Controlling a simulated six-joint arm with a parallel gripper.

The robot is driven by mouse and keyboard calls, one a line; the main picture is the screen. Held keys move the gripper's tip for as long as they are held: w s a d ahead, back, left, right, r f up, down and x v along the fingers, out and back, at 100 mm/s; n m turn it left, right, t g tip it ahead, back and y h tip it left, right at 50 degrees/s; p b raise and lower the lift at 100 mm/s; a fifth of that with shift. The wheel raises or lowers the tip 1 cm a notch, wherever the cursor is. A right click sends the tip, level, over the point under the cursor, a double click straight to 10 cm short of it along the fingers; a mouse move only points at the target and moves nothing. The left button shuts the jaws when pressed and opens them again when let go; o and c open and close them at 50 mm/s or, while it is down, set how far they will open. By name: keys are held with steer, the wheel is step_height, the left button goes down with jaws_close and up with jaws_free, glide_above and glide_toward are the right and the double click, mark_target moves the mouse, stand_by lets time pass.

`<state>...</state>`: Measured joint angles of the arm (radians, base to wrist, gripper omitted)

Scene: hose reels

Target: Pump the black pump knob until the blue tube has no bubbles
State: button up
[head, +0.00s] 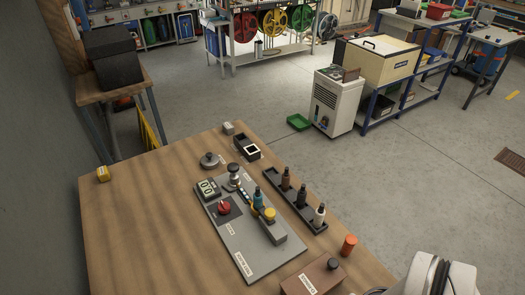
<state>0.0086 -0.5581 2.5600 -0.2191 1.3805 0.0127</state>
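A grey panel (243,239) lies on the wooden table, carrying several small fittings and white labels. A dark-topped knob (233,168) stands upright at its far end. A second black knob (333,264) sits on a brown box (314,278) at the table's near edge. I cannot tell which one is the pump knob. A small blue-teal upright piece (257,197) stands on the panel beside a yellow part (269,214); whether it is the blue tube, or holds bubbles, is too small to tell. My gripper is not in view; a white arm part of mine shows at the bottom right.
A red knob (224,208) and a pale green display (207,188) are on the panel. A black rack (296,200) with several bottles and an orange cylinder (348,245) stand to the right. The table's left side is mostly clear.

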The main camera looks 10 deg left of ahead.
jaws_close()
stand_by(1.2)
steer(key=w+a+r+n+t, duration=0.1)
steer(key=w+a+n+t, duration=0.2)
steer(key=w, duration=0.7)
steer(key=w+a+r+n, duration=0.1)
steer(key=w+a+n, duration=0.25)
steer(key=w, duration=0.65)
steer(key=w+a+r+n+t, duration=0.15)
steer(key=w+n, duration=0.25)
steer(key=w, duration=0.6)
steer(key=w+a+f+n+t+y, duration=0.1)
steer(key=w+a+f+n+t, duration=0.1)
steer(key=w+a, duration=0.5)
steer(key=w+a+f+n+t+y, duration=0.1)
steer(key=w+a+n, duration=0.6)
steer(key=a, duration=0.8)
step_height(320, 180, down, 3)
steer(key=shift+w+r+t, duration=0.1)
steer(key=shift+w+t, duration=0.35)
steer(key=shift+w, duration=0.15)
